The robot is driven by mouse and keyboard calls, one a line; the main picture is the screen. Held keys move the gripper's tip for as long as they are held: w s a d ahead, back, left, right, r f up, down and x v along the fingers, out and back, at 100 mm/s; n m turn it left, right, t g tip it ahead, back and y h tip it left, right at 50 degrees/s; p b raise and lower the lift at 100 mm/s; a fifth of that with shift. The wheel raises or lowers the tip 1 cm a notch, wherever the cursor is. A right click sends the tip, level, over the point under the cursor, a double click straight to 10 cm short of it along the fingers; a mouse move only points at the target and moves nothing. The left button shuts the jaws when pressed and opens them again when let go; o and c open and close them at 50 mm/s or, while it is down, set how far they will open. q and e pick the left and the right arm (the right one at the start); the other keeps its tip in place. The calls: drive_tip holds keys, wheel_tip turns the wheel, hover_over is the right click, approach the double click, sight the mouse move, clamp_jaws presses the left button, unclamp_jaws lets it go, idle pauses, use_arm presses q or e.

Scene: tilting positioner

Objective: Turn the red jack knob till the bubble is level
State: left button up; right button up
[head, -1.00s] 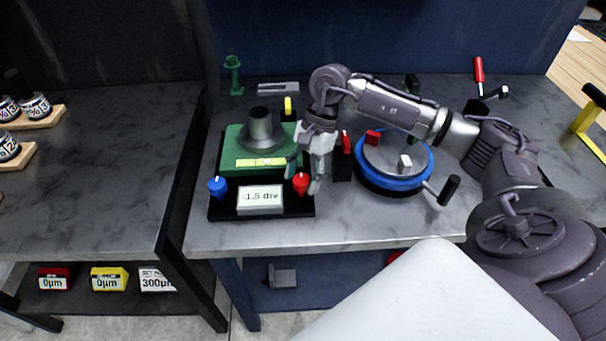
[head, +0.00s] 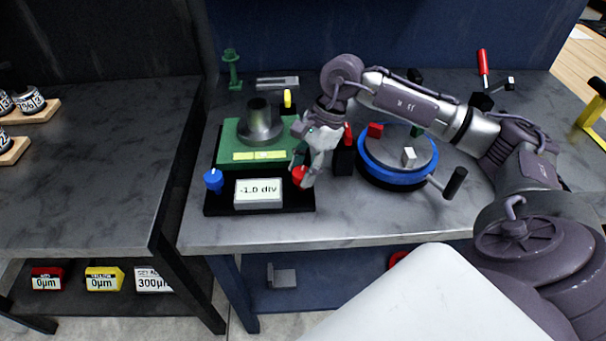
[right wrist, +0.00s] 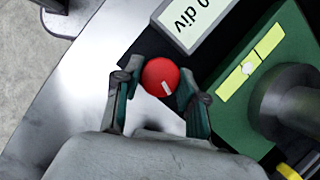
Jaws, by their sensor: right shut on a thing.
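The red jack knob (head: 299,176) stands at the front right corner of the black base of the green tilting plate (head: 229,158). My right gripper (head: 303,174) is shut on the knob. In the right wrist view the red knob (right wrist: 161,76), with a white mark, sits between the fingertips (right wrist: 160,84). The display (head: 258,192) reads -1.0 div. My left gripper is not in view.
A blue knob (head: 213,181) stands at the front left of the base and a yellow knob (head: 288,98) at the back. Right of my gripper are a black block (head: 343,160) and a blue turntable (head: 391,181) with a handle.

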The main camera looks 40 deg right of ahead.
drive_tip(key=m+t+b, duration=0.1)
drive_tip(key=m, duration=0.1)
drive_tip(key=m+b, duration=0.2)
drive_tip(key=shift+s+f+m+t+h, duration=0.1)
drive_tip(key=shift+f+m+t+h, duration=0.05)
drive_tip(key=shift+m+t+h, duration=0.2)
drive_tip(key=shift+m+t+h+b, duration=0.35)
drive_tip(key=shift+m+t+b, duration=0.2)
drive_tip(key=shift+m+b, duration=0.9)
drive_tip(key=shift+r+m, duration=0.2)
drive_tip(key=shift+m, duration=0.2)
drive_tip(key=o, duration=1.1)
drive_tip(key=v, duration=1.2)
drive_tip(key=shift+s+a, duration=0.1)
